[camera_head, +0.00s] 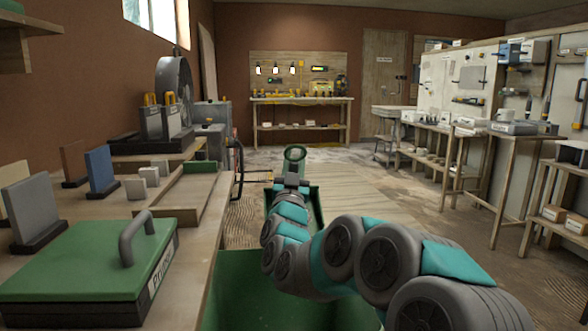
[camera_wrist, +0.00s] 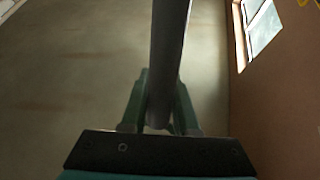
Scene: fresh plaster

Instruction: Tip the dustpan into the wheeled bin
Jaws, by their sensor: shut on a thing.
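My gripper (camera_head: 292,181) is at the end of my outstretched arm, near the middle of the head view. In the wrist view its green fingers (camera_wrist: 158,108) are shut on a grey round bar (camera_wrist: 170,45), seemingly the dustpan's handle. The bar runs up out of that picture. I cannot tell which of these is the dustpan or the wheeled bin; my arm hides part of both.
A workbench on the left holds a green lidded box (camera_head: 85,265) with a grey handle, upright plates (camera_head: 100,170) and a shallow tray (camera_head: 180,190). Benches (camera_head: 430,130) line the right wall. A tool table (camera_head: 300,100) stands at the back. The middle floor is clear.

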